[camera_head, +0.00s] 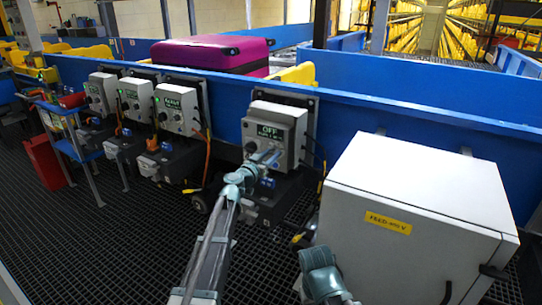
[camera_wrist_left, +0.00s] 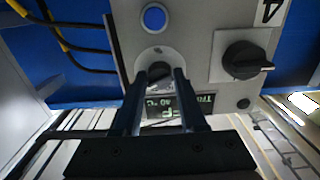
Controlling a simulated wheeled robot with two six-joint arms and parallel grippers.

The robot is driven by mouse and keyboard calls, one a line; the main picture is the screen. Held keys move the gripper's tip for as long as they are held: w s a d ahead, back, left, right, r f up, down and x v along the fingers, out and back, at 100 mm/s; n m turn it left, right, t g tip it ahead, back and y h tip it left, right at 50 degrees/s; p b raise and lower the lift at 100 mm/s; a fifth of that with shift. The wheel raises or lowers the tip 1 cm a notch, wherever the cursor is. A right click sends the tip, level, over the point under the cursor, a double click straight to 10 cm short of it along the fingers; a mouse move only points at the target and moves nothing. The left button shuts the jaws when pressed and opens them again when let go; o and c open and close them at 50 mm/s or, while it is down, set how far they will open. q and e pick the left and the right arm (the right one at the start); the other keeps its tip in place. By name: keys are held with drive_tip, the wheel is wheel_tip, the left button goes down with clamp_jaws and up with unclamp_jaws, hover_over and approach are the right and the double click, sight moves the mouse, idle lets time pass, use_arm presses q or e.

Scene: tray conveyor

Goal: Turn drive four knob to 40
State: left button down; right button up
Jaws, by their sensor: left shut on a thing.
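The drive four box (camera_head: 275,130) is a light grey unit on the blue conveyor side, with a lit display reading OFF and a smaller line I cannot read surely. My left gripper (camera_head: 265,158) is at its front face. In the left wrist view, which shows the box upside down, my left gripper (camera_wrist_left: 157,92) has its fingers shut on a small dark knob (camera_wrist_left: 158,70) on a pale round dial. The fingers partly hide the dial and display (camera_wrist_left: 168,106). A "4" label (camera_wrist_left: 270,10) shows at the top.
A larger black rotary switch (camera_wrist_left: 247,58) and a blue button (camera_wrist_left: 154,18) sit near the gripped knob. Similar drive boxes (camera_head: 177,108) stand to the left. A large white cabinet (camera_head: 415,195) stands close on the right. Dark grated floor (camera_head: 120,250) lies in front.

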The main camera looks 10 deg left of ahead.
idle(0.3)
use_arm(q)
drive_tip(key=n, duration=0.6)
drive_tip(key=shift+n, duration=0.4)
drive_tip(key=n, duration=1.3)
drive_tip(key=shift+s+r+n, duration=0.1)
drive_tip(key=shift+n, duration=0.2)
drive_tip(key=n, duration=0.6)
drive_tip(key=shift+n, duration=0.4)
drive_tip(key=c, duration=0.5)
unclamp_jaws()
